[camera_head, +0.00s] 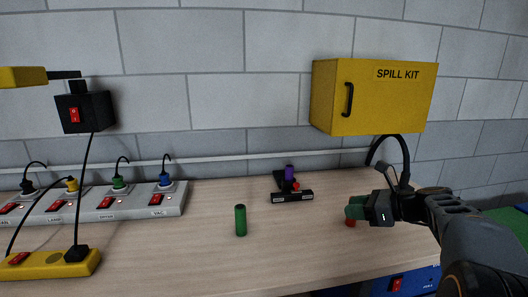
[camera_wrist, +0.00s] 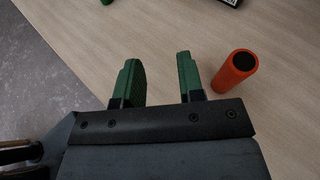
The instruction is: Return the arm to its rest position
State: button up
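My gripper (camera_head: 355,208) has green fingers and reaches in from the right, over the right part of the wooden bench (camera_head: 210,268). In the wrist view my gripper (camera_wrist: 158,68) is open, with only bare bench between its fingers. A red-orange cylinder (camera_wrist: 236,73) stands just outside the right finger in that view. In the head view only a small red part of it (camera_head: 350,223) shows below the fingers.
A green cylinder (camera_head: 240,220) stands mid-bench. A black holder (camera_head: 292,196) with a purple piece is behind it. A yellow spill kit cabinet (camera_head: 372,97) hangs above my gripper. A power strip (camera_head: 100,206) with plugs and a yellow box (camera_head: 50,264) are at left.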

jog(key=s+a+n+g+h+p, duration=0.1)
jog(key=s+a+n+h+p, duration=0.1)
jog(key=s+n, duration=0.5)
jog(key=s+a+n+g+h+p, duration=0.1)
jog(key=s+a+n+h+p, duration=0.2)
jog(key=n, duration=0.6)
jog(key=s+a+n+g+h+p, duration=0.2)
jog(key=s+n+h+p, duration=0.3)
jog(key=s+n+p, duration=0.4)
jog(key=shift+s+a+h, duration=0.4)
jog(key=shift+s+a, duration=0.1)
jog(key=shift+s, duration=0.3)
jog(key=shift+r, duration=0.1)
